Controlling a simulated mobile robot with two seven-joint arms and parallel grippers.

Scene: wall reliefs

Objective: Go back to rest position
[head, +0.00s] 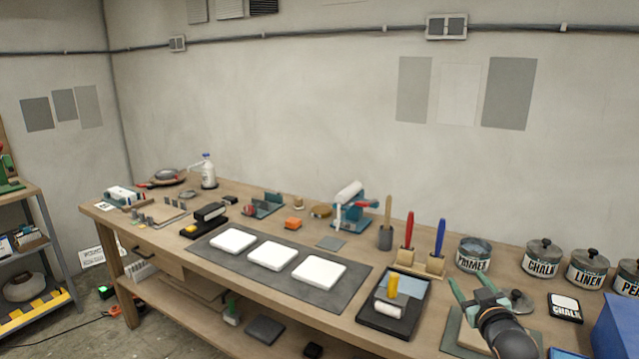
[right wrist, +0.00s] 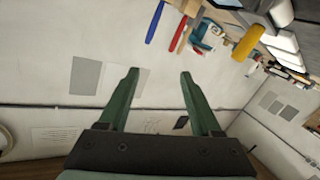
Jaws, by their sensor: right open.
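My right gripper (head: 470,290) is at the lower right of the head view, above the right part of the workbench (head: 330,214). Its two green fingers are spread apart with nothing between them. The right wrist view also shows the open right gripper (right wrist: 158,85), with the wall behind its fingers. My left gripper is in neither view.
Close to the right gripper are a black tray (head: 368,318) with a yellow-handled roller, a can marked PRIMER (head: 474,256), a can marked CHALK (head: 541,260) and a blue box (head: 618,325). Three white tiles lie on a grey mat (head: 352,284). Open air lies above the bench.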

